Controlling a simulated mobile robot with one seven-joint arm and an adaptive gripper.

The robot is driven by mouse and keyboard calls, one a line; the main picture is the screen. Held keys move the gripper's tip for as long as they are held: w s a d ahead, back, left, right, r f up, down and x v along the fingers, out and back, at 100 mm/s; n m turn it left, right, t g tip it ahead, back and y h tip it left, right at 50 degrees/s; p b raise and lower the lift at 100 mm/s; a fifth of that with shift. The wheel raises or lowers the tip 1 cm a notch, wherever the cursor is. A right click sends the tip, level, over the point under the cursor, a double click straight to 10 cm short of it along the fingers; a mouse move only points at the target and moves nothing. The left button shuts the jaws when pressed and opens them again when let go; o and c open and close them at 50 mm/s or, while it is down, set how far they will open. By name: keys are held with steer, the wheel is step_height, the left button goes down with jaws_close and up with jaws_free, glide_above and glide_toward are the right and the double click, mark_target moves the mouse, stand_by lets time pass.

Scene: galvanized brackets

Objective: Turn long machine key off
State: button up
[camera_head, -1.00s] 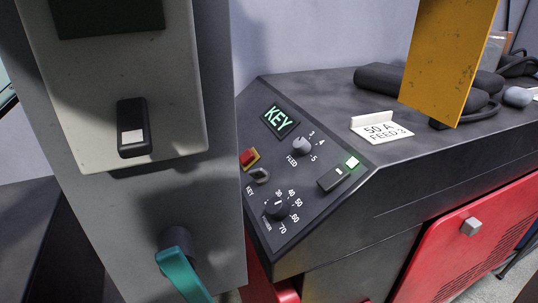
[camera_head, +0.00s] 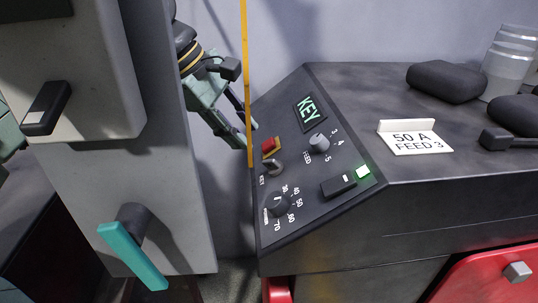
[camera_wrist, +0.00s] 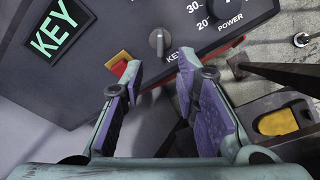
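The machine key (camera_head: 272,168) is a small grey switch on the dark sloped panel (camera_head: 340,210), below the red button. In the wrist view the key (camera_wrist: 160,42) stands upright beside its KEY label, just beyond my fingertips. The KEY display (camera_head: 308,112) glows green. My gripper (camera_head: 243,133) reaches in from the upper left to the panel's left edge. In the wrist view my gripper (camera_wrist: 160,66) is open and empty. Its fingertips frame the space in front of the key, with no contact visible. A thin yellow strip partly covers my gripper in the head view.
The red button (camera_head: 270,146) on its yellow base sits close beside the key and my left finger in the wrist view. FEED knob (camera_head: 319,142), POWER knob (camera_head: 277,204) and black switch (camera_head: 338,185) are nearby. A grey column with a teal lever (camera_head: 133,256) stands left.

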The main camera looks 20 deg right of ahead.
mark_target(268, 160)
steer(key=p+x, duration=0.2)
steer(key=x, duration=0.6)
steer(key=shift+d+f, duration=0.2)
steer(key=shift+f, duration=0.1)
steer(key=shift+r, duration=0.15)
steer(key=shift+c, duration=0.3)
jaws_close()
